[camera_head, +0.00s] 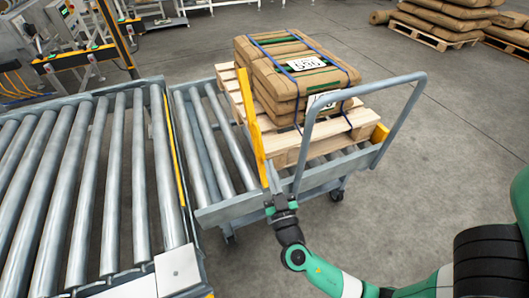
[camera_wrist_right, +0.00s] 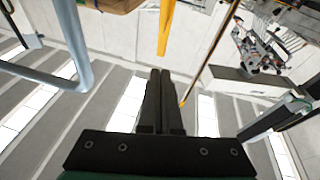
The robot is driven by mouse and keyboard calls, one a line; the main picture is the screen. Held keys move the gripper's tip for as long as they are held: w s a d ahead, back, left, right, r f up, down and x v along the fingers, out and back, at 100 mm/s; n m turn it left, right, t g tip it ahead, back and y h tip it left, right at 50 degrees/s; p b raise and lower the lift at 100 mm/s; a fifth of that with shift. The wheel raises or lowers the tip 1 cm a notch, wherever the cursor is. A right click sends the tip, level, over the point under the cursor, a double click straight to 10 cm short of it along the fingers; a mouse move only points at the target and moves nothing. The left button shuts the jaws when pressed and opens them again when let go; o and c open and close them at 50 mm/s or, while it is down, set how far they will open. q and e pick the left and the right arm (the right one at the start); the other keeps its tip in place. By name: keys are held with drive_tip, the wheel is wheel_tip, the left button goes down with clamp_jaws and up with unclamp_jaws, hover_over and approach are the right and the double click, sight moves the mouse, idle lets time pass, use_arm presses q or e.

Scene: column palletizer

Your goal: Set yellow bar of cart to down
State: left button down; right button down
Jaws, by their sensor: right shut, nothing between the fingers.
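The cart (camera_head: 318,181) has grey rollers and a tall grey handle (camera_head: 306,140). Its yellow bar (camera_head: 254,125) stands upright, slightly tilted, on the side facing the conveyor; it also shows at the top of the right wrist view (camera_wrist_right: 166,25). My right gripper (camera_head: 270,174) is beside the bar's lower end, near the cart's front corner. In the right wrist view its two fingers (camera_wrist_right: 160,75) are together with nothing between them, pointing toward the bar. I cannot tell whether they touch it. My left gripper is out of view.
A wooden pallet (camera_head: 285,148) with strapped brown sacks (camera_head: 290,70) sits on the cart. A roller conveyor (camera_head: 110,180) lies just left of the cart. The handle rises close to my right gripper. Floor right of the cart is clear.

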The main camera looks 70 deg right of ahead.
sight(260, 137)
drive_tip(key=f+x, duration=0.1)
drive_tip(key=x, duration=0.7)
drive_tip(key=d+f+b+x, duration=0.1)
drive_tip(key=x, duration=0.3)
drive_tip(key=shift+w+f, duration=0.1)
drive_tip(key=shift+f, duration=0.25)
drive_tip(key=shift+d, duration=0.1)
drive_tip(key=shift+w, duration=0.1)
